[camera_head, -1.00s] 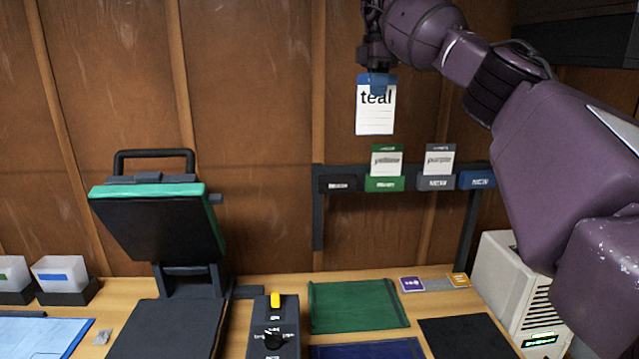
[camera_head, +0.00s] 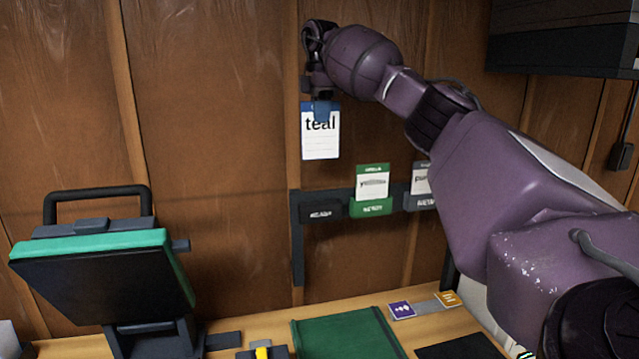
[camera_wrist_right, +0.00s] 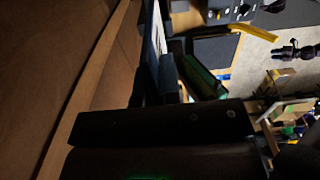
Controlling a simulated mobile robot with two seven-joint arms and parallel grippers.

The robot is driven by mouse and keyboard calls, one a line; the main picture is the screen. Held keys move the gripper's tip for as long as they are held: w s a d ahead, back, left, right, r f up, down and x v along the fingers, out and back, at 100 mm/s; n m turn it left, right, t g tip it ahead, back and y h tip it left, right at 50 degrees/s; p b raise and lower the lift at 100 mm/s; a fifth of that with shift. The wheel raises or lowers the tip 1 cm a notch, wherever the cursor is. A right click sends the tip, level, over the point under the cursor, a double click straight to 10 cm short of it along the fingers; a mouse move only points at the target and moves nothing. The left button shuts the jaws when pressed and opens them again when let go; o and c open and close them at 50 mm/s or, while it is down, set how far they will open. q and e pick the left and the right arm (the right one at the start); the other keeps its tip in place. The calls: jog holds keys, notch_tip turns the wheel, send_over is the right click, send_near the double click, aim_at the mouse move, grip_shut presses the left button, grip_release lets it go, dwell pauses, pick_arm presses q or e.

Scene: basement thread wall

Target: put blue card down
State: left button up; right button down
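The blue card (camera_head: 321,145), white with a blue top and the word "teal", hangs upright in front of the wooden wall. My right gripper (camera_head: 321,108) is shut on its top edge. In the right wrist view the card (camera_wrist_right: 155,40) shows nearly edge-on beside the dark fingers. The card is above the wall rack's black, cardless leftmost pocket (camera_head: 322,211), with a gap between them. The green pocket (camera_head: 371,207) holds a green-topped card (camera_head: 372,182). The grey pocket's card (camera_head: 421,180) is partly hidden by my right arm. My left gripper is not in view.
A heat press (camera_head: 100,265) with a raised teal-edged lid stands at the left. A green mat (camera_head: 345,335), a purple tile (camera_head: 402,310) and an orange tile (camera_head: 448,299) lie on the table below the rack. A dark cabinet (camera_head: 560,35) hangs at upper right.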

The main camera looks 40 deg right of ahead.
aim_at(320, 129)
notch_tip(320, 129, down, 12)
jog(key=shift+w+r, duration=0.1)
jog(key=shift+r, duration=0.1)
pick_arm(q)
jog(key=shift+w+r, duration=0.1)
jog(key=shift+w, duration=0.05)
pick_arm(e)
notch_tip(320, 129, down, 4)
jog(key=shift+f, duration=0.1)
jog(key=shift+f, duration=0.1)
jog(key=c, duration=1.3)
grip_release()
notch_tip(320, 129, up, 11)
jog(key=shift+r, duration=0.6)
